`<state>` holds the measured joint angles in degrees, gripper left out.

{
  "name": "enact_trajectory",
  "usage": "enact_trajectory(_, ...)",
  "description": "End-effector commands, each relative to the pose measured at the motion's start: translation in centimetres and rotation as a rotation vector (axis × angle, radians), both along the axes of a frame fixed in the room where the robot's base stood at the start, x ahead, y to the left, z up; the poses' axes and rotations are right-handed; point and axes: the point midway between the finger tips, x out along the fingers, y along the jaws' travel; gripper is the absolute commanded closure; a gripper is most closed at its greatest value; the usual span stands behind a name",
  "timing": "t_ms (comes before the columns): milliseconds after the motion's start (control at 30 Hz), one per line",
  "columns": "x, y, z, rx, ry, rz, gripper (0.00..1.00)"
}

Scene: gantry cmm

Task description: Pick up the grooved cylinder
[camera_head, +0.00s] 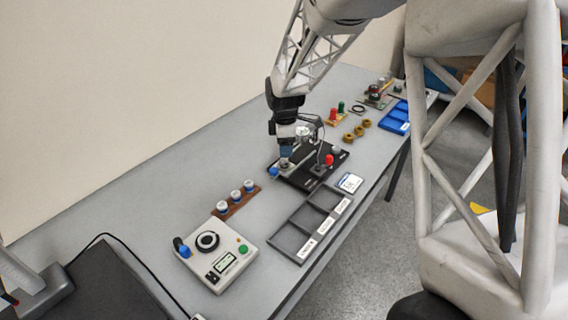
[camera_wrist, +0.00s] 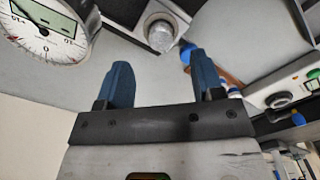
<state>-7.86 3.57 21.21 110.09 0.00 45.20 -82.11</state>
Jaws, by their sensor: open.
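My gripper (camera_head: 285,154) is over the left part of a black fixture plate (camera_head: 312,186), pointing down. In the wrist view its two blue fingers (camera_wrist: 164,70) are apart with nothing between them. Three white-topped cylinders (camera_head: 236,196) stand on a brown rack (camera_head: 228,208) to the left. Grooves are too small to make out on any of them, so I cannot tell which is the grooved one.
A dial gauge (camera_wrist: 44,28) is close by my fingers. A blue knob (camera_head: 274,171) and red knob (camera_head: 329,159) are on the fixture. A grey sorting tray (camera_head: 290,240) and a control box (camera_head: 216,270) stand in front.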

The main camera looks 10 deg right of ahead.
Motion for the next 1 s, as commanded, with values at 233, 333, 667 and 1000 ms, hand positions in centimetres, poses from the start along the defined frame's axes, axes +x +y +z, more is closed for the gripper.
enact_trajectory(233,0.0,0.0,-0.2,0.000,-0.001,0.000,0.39)
enact_trajectory(333,0.0,0.0,-0.2,0.000,-0.001,0.000,0.39)
enact_trajectory(667,-0.1,0.2,-2.5,0.000,0.001,0.000,0.39)
enact_trajectory(1000,-0.1,0.3,-5.3,0.000,-0.001,0.000,0.39)
